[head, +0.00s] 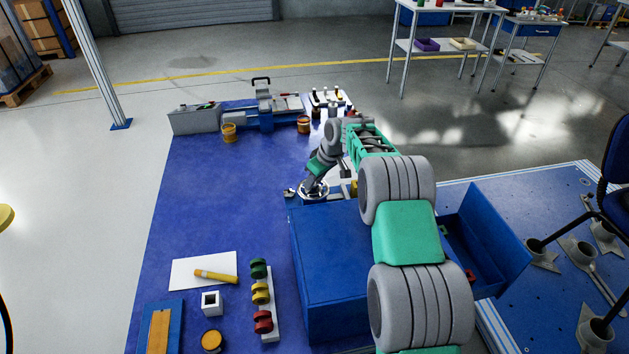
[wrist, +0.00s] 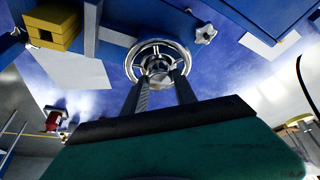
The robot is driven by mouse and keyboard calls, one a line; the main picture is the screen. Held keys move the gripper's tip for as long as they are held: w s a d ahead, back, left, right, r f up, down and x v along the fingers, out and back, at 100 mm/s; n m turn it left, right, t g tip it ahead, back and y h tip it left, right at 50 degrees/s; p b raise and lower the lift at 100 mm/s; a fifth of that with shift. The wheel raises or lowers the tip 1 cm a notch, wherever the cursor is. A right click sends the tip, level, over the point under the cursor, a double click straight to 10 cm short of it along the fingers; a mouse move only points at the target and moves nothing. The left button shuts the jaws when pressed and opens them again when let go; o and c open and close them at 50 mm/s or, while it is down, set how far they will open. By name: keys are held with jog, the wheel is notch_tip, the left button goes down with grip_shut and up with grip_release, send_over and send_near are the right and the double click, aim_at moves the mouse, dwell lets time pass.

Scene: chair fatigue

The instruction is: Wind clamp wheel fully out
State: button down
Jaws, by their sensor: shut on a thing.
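The clamp wheel is a shiny metal handwheel (wrist: 150,47) with a round rim, spokes and a central hub. It shows in the upper middle of the wrist view, and in the head view (head: 318,193) it sits by the far left corner of the blue box. My gripper (wrist: 160,80) reaches the wheel, its two dark fingers on either side of the hub area. It is shut on the wheel; the exact contact is partly hidden by the fingers. In the head view my arm covers part of the area right of the wheel.
A blue box (head: 325,262) stands beside the wheel, with an open blue drawer (head: 490,245) at right. A small star-shaped knob (wrist: 206,34) and a yellow block (wrist: 55,25) lie close to the wheel. A vise (head: 265,112) stands at the back. The blue table's left middle (head: 215,190) is clear.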

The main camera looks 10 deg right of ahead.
aim_at(324, 188)
jog(key=n+y+p, duration=0.1)
jog(key=n, duration=0.2)
jog(key=shift+w+r+g, duration=0.1)
jog(key=shift+r+g, duration=0.05)
jog(key=shift+g, duration=0.25)
jog(key=shift+r+n+p, duration=0.15)
jog(key=shift+n+p, duration=0.75)
jog(key=shift+p, duration=0.2)
jog(key=p, duration=0.2)
jog(key=n+g+p, duration=0.1)
jog(key=p, duration=0.1)
jog(key=shift+w+d+r+n+y+p, duration=0.1)
jog(key=shift+w+r+n+y+p, duration=0.15)
jog(key=shift+n+y+p, duration=0.1)
jog(key=shift+p, duration=0.55)
jog(key=shift+f+n+p, duration=0.15)
jog(key=shift+n+p, duration=0.2)
jog(key=shift+p, duration=0.75)
jog(key=shift+s+f, duration=0.1)
jog(key=shift+f, duration=0.1)
jog(key=c, duration=1)
grip_release()
jog(key=shift+s+f, duration=0.1)
jog(key=shift+f, duration=0.05)
jog(key=p+v, duration=0.2)
jog(key=v, duration=0.5)
jog(key=shift+r, duration=0.4)
